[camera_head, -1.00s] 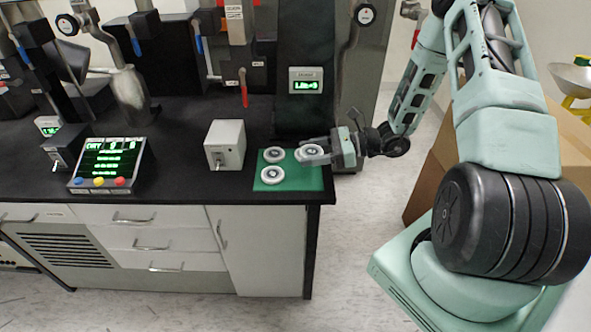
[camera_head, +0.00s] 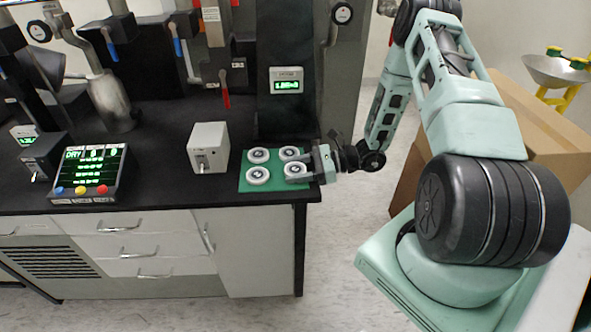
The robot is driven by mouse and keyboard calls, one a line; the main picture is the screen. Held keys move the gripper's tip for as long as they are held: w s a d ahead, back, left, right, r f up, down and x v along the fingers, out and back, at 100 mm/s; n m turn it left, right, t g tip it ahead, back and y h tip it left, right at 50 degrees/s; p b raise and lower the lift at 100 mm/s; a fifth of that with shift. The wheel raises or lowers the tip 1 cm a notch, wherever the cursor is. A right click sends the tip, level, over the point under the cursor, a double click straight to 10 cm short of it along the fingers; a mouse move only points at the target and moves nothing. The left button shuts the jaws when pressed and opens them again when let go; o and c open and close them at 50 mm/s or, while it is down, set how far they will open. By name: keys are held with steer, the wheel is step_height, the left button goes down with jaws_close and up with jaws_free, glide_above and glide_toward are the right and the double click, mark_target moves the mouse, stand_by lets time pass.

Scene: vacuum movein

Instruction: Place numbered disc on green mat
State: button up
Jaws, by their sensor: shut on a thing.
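Several pale numbered discs with dark centres are on the green mat (camera_head: 246,186) at the right end of the black bench. One is at back left (camera_head: 259,155), one at back right (camera_head: 290,153) and one at front left (camera_head: 258,174). My gripper (camera_head: 301,178) reaches in from the right and is shut on the front-right disc (camera_head: 295,169). That disc is at the mat's front-right corner, low over it or touching it; I cannot tell which. The gripper partly covers it. The numbers are too small to read.
A white box with a switch (camera_head: 209,148) stands left of the mat. A control panel with a green display (camera_head: 93,171) is farther left. A dark column with a small display (camera_head: 287,86) rises behind the mat. A cardboard box (camera_head: 545,125) is at the right.

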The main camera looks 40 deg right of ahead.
steer(key=shift+s+f, duration=0.15)
steer(key=shift+f, duration=0.5)
steer(key=o, duration=0.8)
steer(key=shift+f+b, duration=0.1)
steer(key=shift+b, duration=0.2)
steer(key=shift+c, duration=0.2)
steer(key=shift+r+p, duration=0.3)
steer(key=r+b+v, duration=0.1)
steer(key=b+v, duration=0.1)
steer(key=v, duration=1)
steer(key=s+a+r+n+g+h, duration=0.1)
steer(key=a+r+n+g, duration=0.3)
steer(key=a, duration=0.3)
steer(key=s+a+r+n+g+h, duration=0.1)
steer(key=a+r+n+g, duration=0.1)
steer(key=a+n+g, duration=0.35)
steer(key=s+a+r+n+g+h, duration=0.1)
steer(key=a+r+n+g, duration=0.25)
steer(key=a+n, duration=0.45)
steer(key=s+a+r+n+t+h, duration=0.2)
steer(key=s+a+r+n+h, duration=0.1)
steer(key=s+a+n, duration=0.4)
steer(key=s+a+r+n+t+h, duration=0.2)
steer(key=s+a+r+n+h, duration=0.2)
steer(key=s+a+n+h, duration=0.2)
steer(key=shift+s+a+n, duration=0.35)
steer(key=shift+s+n, duration=0.3)
steer(key=shift+n, duration=0.4)
